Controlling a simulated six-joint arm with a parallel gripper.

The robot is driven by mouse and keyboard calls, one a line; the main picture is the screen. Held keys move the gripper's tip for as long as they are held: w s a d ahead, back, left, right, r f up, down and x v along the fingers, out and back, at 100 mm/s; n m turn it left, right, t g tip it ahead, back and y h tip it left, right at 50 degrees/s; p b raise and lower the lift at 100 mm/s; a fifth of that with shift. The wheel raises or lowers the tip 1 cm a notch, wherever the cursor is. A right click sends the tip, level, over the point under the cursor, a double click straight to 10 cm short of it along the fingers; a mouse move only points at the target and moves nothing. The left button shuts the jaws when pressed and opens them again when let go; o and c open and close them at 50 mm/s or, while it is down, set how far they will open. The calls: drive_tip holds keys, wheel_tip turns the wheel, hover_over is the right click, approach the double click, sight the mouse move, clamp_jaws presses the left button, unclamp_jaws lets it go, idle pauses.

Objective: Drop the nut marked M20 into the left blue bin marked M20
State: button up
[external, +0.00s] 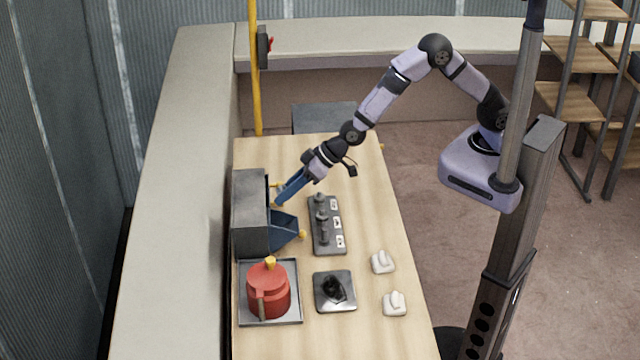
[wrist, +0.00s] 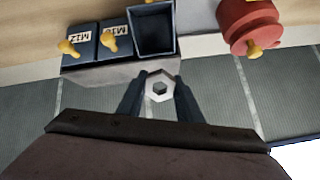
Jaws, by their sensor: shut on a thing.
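A pale metal hex nut (wrist: 159,88) sits between the fingertips of my gripper (wrist: 160,92) in the wrist view; no marking on it is readable. My gripper (external: 281,199) is shut on it, beside the grey cabinet (external: 250,200) in the external view. The cabinet holds blue bins with yellow knobs. One blue bin (wrist: 153,32) stands pulled out, open and looking empty; it also shows in the external view (external: 285,229). Its label is not visible. Two other bins are shut: one appears marked M12 (wrist: 82,42), the other M16 (wrist: 113,38).
A red pot (external: 268,290) stands on a grey tray (external: 298,300) near the cabinet. A rack (external: 327,247) with dark upright pieces and white labels lies right of the open bin. A dark plate (external: 335,305) and two white items (external: 382,262) (external: 394,303) are on the wooden table.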

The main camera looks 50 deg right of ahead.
drive_tip(key=shift+f+b, duration=2)
drive_tip(key=shift+f, duration=0.1)
drive_tip(key=o, duration=1.3)
drive_tip(key=shift+c, duration=0.2)
wheel_tip(320, 180, up, 8)
drive_tip(key=p, duration=0.8)
